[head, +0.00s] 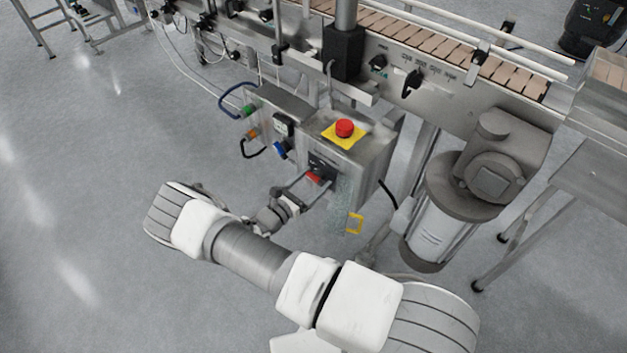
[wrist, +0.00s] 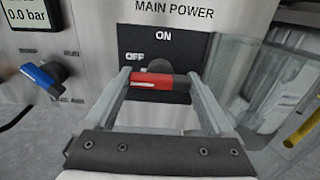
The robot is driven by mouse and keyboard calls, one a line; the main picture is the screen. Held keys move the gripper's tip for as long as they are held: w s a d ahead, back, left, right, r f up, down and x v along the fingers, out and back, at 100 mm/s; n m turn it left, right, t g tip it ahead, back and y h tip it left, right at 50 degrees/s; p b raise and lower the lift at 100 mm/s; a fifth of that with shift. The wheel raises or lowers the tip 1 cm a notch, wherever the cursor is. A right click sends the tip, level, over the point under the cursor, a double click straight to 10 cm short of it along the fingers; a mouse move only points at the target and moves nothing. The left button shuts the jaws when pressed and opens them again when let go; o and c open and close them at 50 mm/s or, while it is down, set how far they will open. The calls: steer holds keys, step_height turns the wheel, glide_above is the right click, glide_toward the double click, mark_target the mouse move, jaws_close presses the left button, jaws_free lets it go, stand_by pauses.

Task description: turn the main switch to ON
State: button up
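The main switch (wrist: 158,82) is in the middle of the wrist view, on a black plate under the words MAIN POWER. Its red handle lies level, with ON marked above and OFF at upper left. In the head view the red switch handle (head: 313,178) shows on the front of the steel control box (head: 352,160). My gripper (wrist: 160,76) is at the switch, its two fingers wide apart, one by each end of the handle. I cannot tell whether they touch it. My gripper also shows in the head view (head: 317,186).
A blue valve handle (wrist: 40,78) and a pressure display (wrist: 28,14) are left of the switch. A clear guard (wrist: 262,88) with a yellow handle (wrist: 305,128) is close on the right. A red emergency button (head: 344,128) tops the box.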

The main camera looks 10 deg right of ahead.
steer(key=shift+c, duration=1.4)
steer(key=shift+a+m+p, duration=0.1)
steer(key=shift+m+p, duration=1.05)
steer(key=shift+m, duration=7.85)
steer(key=o, duration=1.1)
